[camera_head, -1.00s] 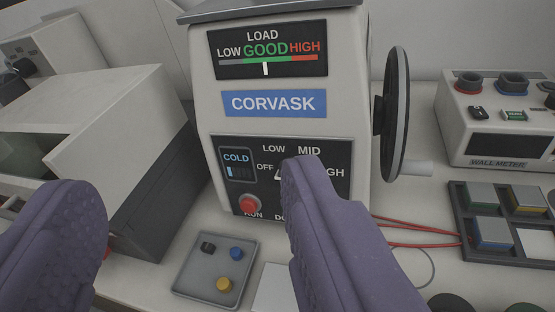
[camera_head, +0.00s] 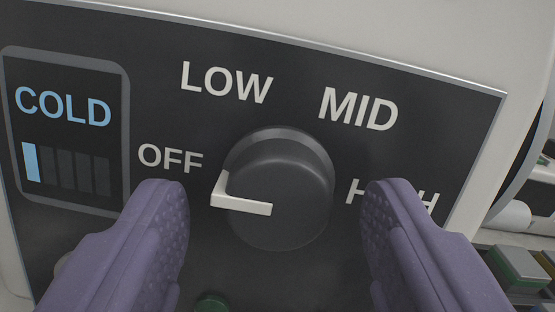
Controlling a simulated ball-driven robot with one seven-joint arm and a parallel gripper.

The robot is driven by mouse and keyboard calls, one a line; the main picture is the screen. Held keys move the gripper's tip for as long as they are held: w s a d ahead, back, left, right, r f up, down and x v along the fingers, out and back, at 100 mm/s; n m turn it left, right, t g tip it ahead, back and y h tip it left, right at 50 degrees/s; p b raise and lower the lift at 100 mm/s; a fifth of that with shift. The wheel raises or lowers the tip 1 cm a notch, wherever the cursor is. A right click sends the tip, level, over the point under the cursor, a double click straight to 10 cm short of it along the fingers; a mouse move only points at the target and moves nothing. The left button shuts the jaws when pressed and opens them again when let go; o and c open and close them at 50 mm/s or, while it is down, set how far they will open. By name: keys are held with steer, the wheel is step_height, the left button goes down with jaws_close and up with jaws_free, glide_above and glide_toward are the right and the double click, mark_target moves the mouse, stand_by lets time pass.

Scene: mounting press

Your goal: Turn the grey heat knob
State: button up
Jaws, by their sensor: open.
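The grey heat knob (camera_head: 290,170) is on the dark control panel (camera_head: 150,60) of the press, in the middle of the view. Its white pointer (camera_head: 240,204) points left, toward the OFF label (camera_head: 170,158). LOW, MID and a partly covered HIGH label are printed around it. The display (camera_head: 66,130) reads COLD with one bar lit. My gripper (camera_head: 275,210) is open, with one purple finger on each side of the knob. A gap shows between each finger and the knob. The right finger hides part of HIGH.
A green button (camera_head: 212,303) shows below the knob at the bottom edge. A pale round thing is partly hidden behind the left finger. The handwheel's grip (camera_head: 510,216) and colored blocks (camera_head: 520,268) are at the right edge.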

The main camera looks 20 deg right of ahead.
steer(key=shift+w+d, duration=0.15)
steer(key=shift+w, duration=0.25)
steer(key=c, duration=1)
steer(key=shift+c, duration=0.2)
